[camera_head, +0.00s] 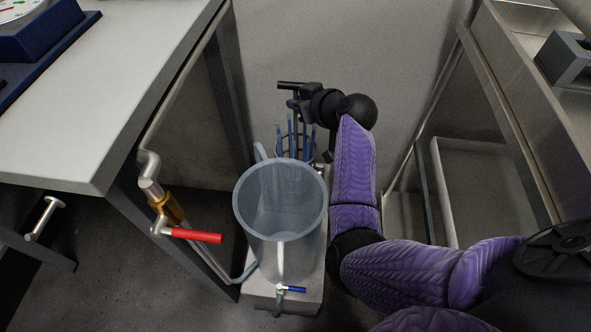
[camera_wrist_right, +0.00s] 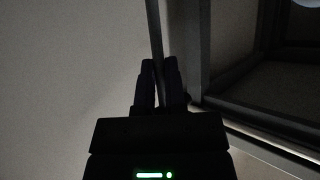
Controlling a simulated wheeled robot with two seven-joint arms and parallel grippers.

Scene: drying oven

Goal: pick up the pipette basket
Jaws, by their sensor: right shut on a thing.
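The pipette basket (camera_head: 310,148) stands behind the large clear container, with several thin blue pipettes upright in it. Its lower part is hidden by the container. My right gripper (camera_head: 293,95) is above the basket and shut on its upright dark handle rod. In the right wrist view the rod (camera_wrist_right: 154,30) runs between the fingers of my right gripper (camera_wrist_right: 160,66). That view is dark and does not show the basket's body. My left gripper is not in view.
The clear container (camera_head: 281,215) stands on a pale block (camera_head: 262,292) close in front of the basket. A table (camera_head: 110,90) and a red-handled valve (camera_head: 195,236) are at left. A metal frame with shelves (camera_head: 500,150) is at right. A wall (camera_head: 350,50) is behind.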

